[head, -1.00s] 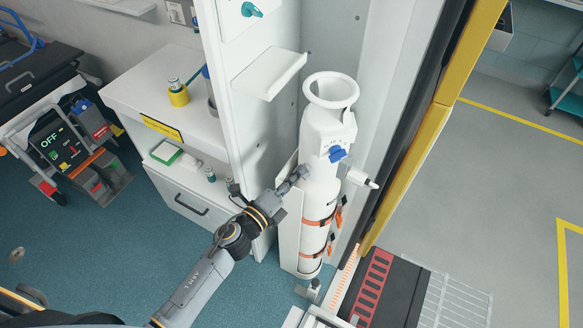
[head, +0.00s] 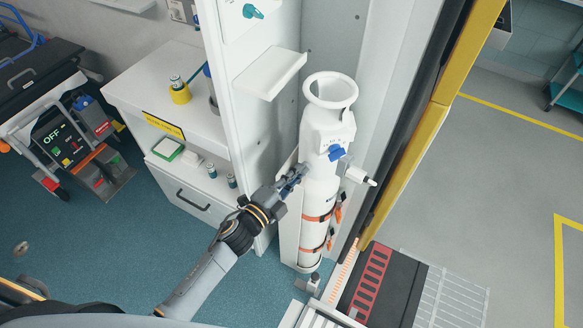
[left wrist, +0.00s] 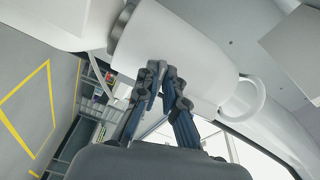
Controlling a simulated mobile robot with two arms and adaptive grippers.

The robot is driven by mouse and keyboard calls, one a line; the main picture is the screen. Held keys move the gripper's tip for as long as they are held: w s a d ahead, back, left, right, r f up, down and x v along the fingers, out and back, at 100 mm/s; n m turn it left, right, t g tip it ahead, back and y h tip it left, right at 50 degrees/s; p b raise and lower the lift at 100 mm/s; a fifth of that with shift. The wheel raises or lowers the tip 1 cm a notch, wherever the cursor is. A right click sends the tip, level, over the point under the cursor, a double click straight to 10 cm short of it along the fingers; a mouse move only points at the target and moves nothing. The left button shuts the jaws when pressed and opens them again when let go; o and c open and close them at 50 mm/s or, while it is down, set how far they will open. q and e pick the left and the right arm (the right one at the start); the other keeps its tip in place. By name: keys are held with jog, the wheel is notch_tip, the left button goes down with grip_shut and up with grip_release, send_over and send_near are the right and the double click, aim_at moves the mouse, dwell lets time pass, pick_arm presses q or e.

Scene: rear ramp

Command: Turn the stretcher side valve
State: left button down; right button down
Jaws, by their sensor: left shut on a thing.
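A white gas cylinder (head: 322,190) with a ring-shaped handle (head: 330,90) stands upright in the tall cabinet. In the left wrist view the fingers (left wrist: 161,72) are close together against the white cylinder. My right gripper is not in view.
A shelf (head: 270,72) juts from the cabinet wall above my left gripper. A white counter with a drawer (head: 190,205) stands left of the cabinet. A stretcher with an OFF display (head: 62,138) is at far left. A yellow door post (head: 440,120) is at right.

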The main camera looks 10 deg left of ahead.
pick_arm(q)
jog(key=shift+w+r, duration=0.2)
jog(key=shift+r, duration=0.25)
jog(key=c, duration=1.5)
grip_release()
jog(key=shift+o, duration=0.2)
jog(key=shift+f, duration=0.1)
jog(key=shift+f, duration=0.15)
jog(key=v, duration=1.2)
jog(key=shift+a, duration=0.1)
